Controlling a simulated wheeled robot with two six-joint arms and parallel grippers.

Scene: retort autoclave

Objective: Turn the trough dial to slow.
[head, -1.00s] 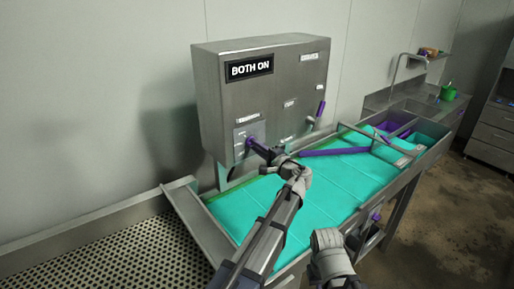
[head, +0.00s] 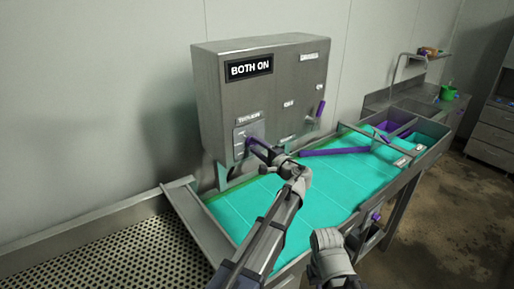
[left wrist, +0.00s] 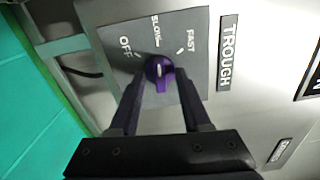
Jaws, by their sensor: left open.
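The trough dial (left wrist: 160,72) is a purple knob with a pale mark, on a grey plate (left wrist: 186,26) printed OFF, SLOW and FAST. In the left wrist view its purple tail points down the picture, away from the words; I cannot tell surely which setting it marks. In the head view the dial (head: 249,143) is small, low on the steel control box (head: 225,100). My left gripper (left wrist: 161,75) is open, with one finger on each side of the dial; contact is unclear.
A BOTH ON sign (head: 249,68) is on the box's upper left. A purple lever (head: 320,109) stands at the box's right. A turquoise trough (head: 262,207) with a purple bar (head: 335,151) runs below the arm. A perforated tray (head: 110,262) lies at lower left.

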